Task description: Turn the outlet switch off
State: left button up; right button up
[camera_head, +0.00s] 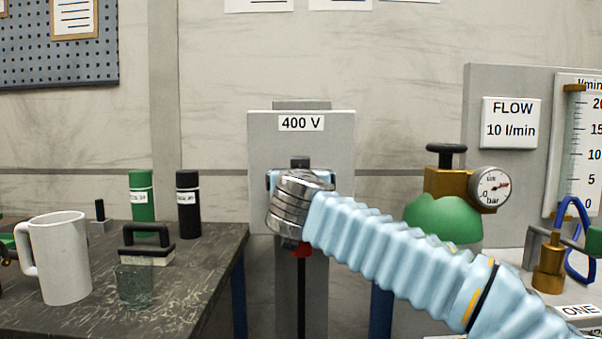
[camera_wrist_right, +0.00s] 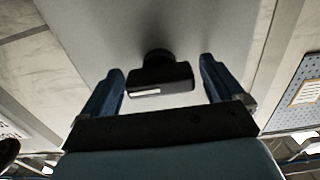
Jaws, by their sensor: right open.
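The outlet box (camera_head: 265,143) is a grey panel marked 400 V on the wall, in the middle of the head view. Its switch is a black knob with a white mark (camera_wrist_right: 160,80), seen in the right wrist view. In the head view only a dark top part of it (camera_head: 300,162) shows above my wrist. My right gripper (camera_wrist_right: 160,66) is open, with one blue finger on each side of the knob and a visible gap on both sides. My right arm hides most of the knob in the head view. My left gripper is not in view.
A dark table (camera_head: 205,285) at left holds a white mug (camera_head: 62,258), a glass, a black-handled block and bottles. A green gas cylinder (camera_head: 440,220) with a gauge stands at right, near my arm.

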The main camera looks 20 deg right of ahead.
jog(key=shift+c, duration=0.2)
jog(key=c, duration=0.9)
jog(key=shift+c, duration=0.2)
